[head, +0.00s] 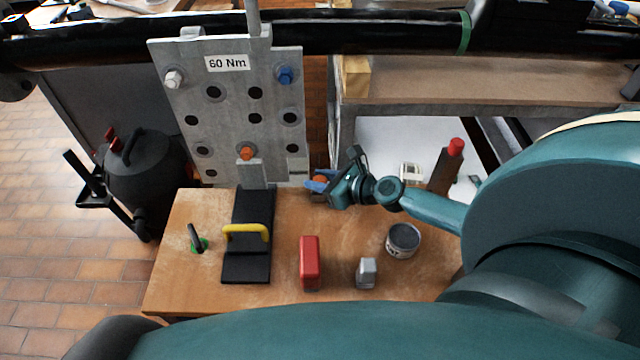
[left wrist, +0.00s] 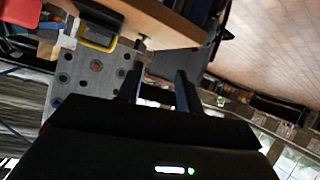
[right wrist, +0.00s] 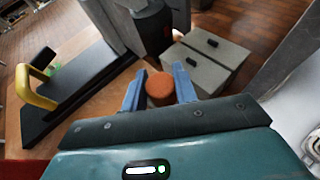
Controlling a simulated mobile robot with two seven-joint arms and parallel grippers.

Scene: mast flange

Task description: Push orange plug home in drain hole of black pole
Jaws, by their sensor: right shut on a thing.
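The orange plug (right wrist: 160,88) is between the two blue fingers of my right gripper (right wrist: 160,92), which is shut on it. In the head view the right gripper (head: 318,183) is above the back edge of the table, right of the metal plate, with a bit of orange at its fingers. The black pole (head: 380,30) runs across the top of the head view, apart from the gripper. I cannot make out its drain hole. My left gripper (left wrist: 160,90) is open and empty in the left wrist view, its dark fingers apart; it does not show in the head view.
An upright metal plate (head: 225,130) with holes, bolts and a "60 Nm" label stands behind the wooden table (head: 340,225). A yellow handle (head: 246,230), red block (head: 310,262), grey block (head: 366,272) and tin (head: 403,240) stand there. A dark canister (head: 145,170) is at left.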

